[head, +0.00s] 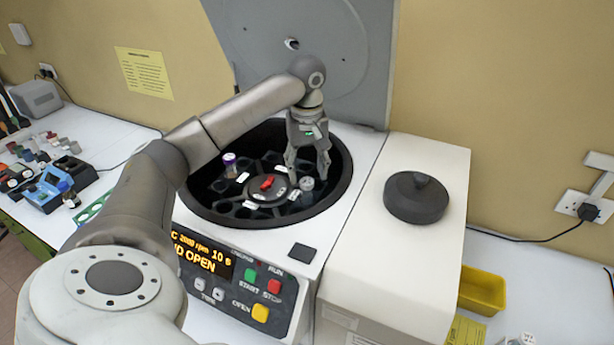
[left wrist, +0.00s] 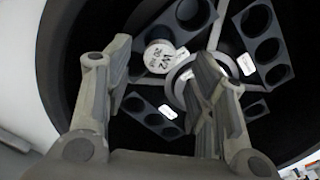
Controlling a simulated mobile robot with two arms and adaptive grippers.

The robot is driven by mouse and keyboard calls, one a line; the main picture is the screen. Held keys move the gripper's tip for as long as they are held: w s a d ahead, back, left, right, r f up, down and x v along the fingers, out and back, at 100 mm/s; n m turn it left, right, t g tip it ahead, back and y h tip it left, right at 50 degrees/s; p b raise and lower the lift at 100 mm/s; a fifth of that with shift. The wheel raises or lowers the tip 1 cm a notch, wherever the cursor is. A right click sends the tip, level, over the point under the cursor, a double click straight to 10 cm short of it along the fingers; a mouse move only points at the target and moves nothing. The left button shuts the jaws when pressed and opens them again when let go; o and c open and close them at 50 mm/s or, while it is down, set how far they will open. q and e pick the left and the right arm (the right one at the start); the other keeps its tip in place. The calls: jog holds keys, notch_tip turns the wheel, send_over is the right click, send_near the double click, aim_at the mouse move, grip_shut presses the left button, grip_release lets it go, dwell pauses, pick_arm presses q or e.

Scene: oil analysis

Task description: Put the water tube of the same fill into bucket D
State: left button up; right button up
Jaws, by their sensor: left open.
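My left gripper (head: 308,168) reaches down into the right side of the open centrifuge bowl (head: 345,185); its fingers are apart with nothing between them. A tube with a whitish cap (head: 307,184) stands in a rotor bucket just below the fingers. A purple-capped tube (head: 230,160) stands in a bucket on the left of the rotor. Bucket labels are too small to read. My right gripper is out of view.
The rotor hub with a red knob (head: 267,184) is mid-bowl. The centrifuge lid (head: 365,60) stands raised behind. A dark round lid (head: 416,197) lies on the housing at right. A yellow bin (head: 483,292) is lower right. Racks and several tubes stand on the left bench.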

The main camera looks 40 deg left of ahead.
pick_arm(q)
notch_tip(320, 180, up, 7)
jog(key=shift+r, duration=0.2)
dwell(0.4)
